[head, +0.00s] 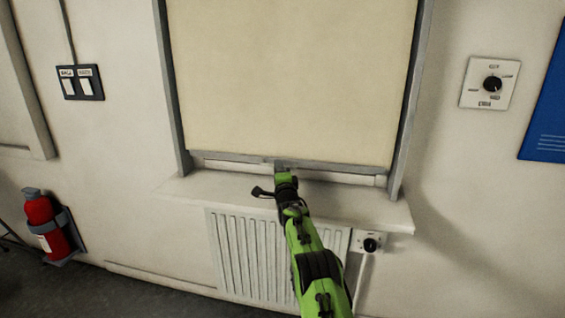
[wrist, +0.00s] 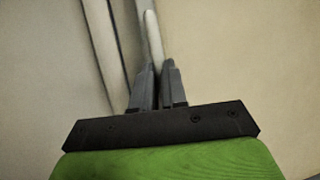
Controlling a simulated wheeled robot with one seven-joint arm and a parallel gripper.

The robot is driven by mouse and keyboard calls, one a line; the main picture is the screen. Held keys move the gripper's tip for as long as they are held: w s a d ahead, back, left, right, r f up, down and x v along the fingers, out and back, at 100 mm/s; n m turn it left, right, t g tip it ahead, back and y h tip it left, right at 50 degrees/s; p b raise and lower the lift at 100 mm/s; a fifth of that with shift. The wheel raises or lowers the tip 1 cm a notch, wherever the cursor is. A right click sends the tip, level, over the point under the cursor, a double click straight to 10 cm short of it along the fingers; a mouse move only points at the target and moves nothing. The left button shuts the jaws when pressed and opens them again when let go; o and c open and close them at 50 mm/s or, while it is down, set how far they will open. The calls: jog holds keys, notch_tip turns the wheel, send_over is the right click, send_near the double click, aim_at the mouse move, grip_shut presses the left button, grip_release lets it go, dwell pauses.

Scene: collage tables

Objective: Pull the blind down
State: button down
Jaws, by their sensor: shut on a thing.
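The cream blind (head: 290,80) covers nearly the whole window between grey side rails. Its grey bottom bar (head: 335,166) hangs a little above the sill, with a narrow pale strip showing below it. My gripper (head: 281,165) is at the middle of this bar, shut on it. In the wrist view, the two dark fingers (wrist: 158,75) are close together at a pale, narrow edge. The exact contact between the fingers is hard to make out.
The white sill (head: 360,200) juts out below the blind, above a radiator (head: 240,255) with a valve knob (head: 370,244) at its right. A red extinguisher (head: 45,225) is at the left. Switches (head: 80,83) and a dial (head: 490,84) are on the wall.

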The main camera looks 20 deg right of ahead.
jog(key=shift+f, duration=0.6)
jog(key=shift+a, duration=0.1)
jog(key=c, duration=1.2)
grip_release()
jog(key=shift+w+f, duration=0.15)
jog(key=shift+s, duration=0.65)
jog(key=v, duration=1.4)
jog(key=shift+s+a, duration=0.1)
jog(key=shift+s, duration=0.15)
